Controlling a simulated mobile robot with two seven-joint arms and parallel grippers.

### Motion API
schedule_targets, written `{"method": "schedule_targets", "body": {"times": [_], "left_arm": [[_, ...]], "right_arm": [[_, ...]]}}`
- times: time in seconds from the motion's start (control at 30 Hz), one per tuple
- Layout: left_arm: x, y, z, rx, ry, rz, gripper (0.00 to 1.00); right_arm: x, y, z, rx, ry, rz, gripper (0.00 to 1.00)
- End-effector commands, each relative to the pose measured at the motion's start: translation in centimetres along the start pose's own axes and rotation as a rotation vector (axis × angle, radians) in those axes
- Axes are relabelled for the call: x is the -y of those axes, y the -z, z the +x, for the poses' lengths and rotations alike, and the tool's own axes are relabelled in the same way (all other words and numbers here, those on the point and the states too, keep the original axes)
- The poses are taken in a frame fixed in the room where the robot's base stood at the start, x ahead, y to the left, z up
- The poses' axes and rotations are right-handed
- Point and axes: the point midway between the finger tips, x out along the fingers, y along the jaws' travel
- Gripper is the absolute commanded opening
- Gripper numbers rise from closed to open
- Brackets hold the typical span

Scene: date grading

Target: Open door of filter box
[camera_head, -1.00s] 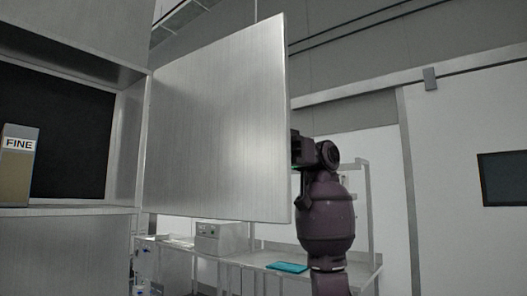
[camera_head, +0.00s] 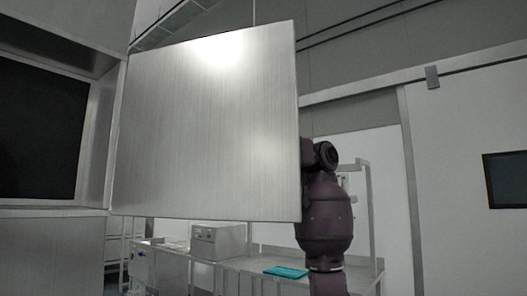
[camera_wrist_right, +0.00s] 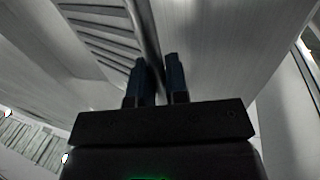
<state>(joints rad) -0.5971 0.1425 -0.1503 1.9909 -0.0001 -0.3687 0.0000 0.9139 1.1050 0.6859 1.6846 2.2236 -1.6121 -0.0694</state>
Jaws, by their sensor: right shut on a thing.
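The filter box (camera_head: 50,250) stands at the left of the head view, with a dark opening in its front. Its brushed-metal door (camera_head: 210,130) stands open, hinged on its left side beside the opening. My right arm is at the door's free right edge in the head view, its fingers hidden there by the door. In the right wrist view my right gripper (camera_wrist_right: 158,82) is shut on a thin metal bar or edge of the door (camera_wrist_right: 215,45); I cannot tell which. My left gripper is out of view.
Behind the door, a metal bench (camera_head: 255,262) carries a grey box-shaped device (camera_head: 217,240) and a teal tray (camera_head: 286,272). A dark screen (camera_head: 505,180) hangs on the right wall. The space right of my arm looks clear.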

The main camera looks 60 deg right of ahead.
Motion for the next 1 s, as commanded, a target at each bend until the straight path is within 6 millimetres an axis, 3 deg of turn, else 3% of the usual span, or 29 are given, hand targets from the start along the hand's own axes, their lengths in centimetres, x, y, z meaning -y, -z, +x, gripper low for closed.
{"method": "schedule_targets", "body": {"times": [0.47,0.5,0.63,1.0], "left_arm": [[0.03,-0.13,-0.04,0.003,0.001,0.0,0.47],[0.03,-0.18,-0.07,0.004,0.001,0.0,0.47],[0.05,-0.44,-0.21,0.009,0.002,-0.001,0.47],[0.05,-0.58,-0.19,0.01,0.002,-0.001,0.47]], "right_arm": [[-0.17,-0.09,0.1,0.003,-0.001,0.006,0.0],[-0.17,-0.09,0.1,0.003,-0.001,0.007,0.18],[-0.14,-0.09,0.08,0.002,-0.001,0.005,0.38],[-0.11,-0.05,-0.41,0.0,-0.001,0.002,0.38]]}}
